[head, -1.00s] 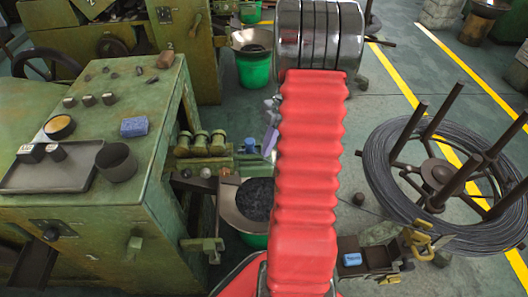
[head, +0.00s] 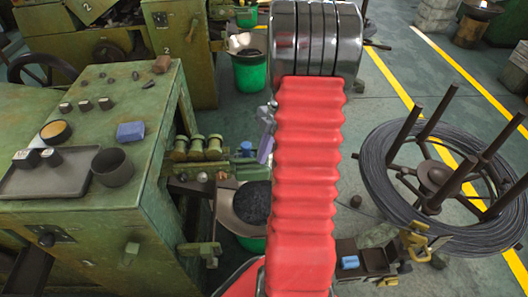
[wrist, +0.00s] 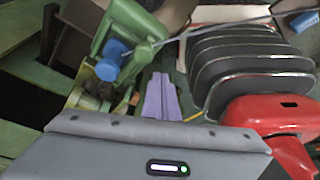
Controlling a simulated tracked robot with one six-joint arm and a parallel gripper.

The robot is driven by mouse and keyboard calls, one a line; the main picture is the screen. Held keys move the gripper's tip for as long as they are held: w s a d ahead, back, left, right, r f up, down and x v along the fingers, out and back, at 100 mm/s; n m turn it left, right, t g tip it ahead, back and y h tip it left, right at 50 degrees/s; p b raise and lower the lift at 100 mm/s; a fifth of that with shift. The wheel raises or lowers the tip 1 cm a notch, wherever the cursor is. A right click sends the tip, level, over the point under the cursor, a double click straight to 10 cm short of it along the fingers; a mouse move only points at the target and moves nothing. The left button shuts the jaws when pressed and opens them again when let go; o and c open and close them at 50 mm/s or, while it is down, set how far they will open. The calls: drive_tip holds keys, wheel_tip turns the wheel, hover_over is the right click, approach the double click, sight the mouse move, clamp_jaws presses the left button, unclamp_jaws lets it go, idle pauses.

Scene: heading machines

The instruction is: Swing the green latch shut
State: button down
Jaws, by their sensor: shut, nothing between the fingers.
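My gripper (head: 265,136) has lavender fingers, partly hidden behind my red-sleeved arm in the head view. In the wrist view its fingers (wrist: 160,96) lie together, with nothing between them. A green bar with an upright end piece (head: 207,250) juts from the green machine's right side in the head view, and a small green handle (head: 131,250) sits on its front. I cannot tell for certain which is the green latch. My gripper is above and to the right of both in the picture, apart from them. Neither is clearly identifiable in the wrist view.
The green machine (head: 145,215) carries a dark tray (head: 60,188), a cup and a blue block. A blue knob (wrist: 108,68) on a green fitting shows close to my fingers in the wrist view. A wire coil (head: 375,205) stands right; a dark-filled bin (head: 254,204) stands beside the machine.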

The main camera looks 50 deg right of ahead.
drive_tip(key=a+v, duration=0.2)
drive_tip(key=v, duration=0.7)
drive_tip(key=shift+w+r, duration=0.55)
drive_tip(key=shift+w, duration=0.15)
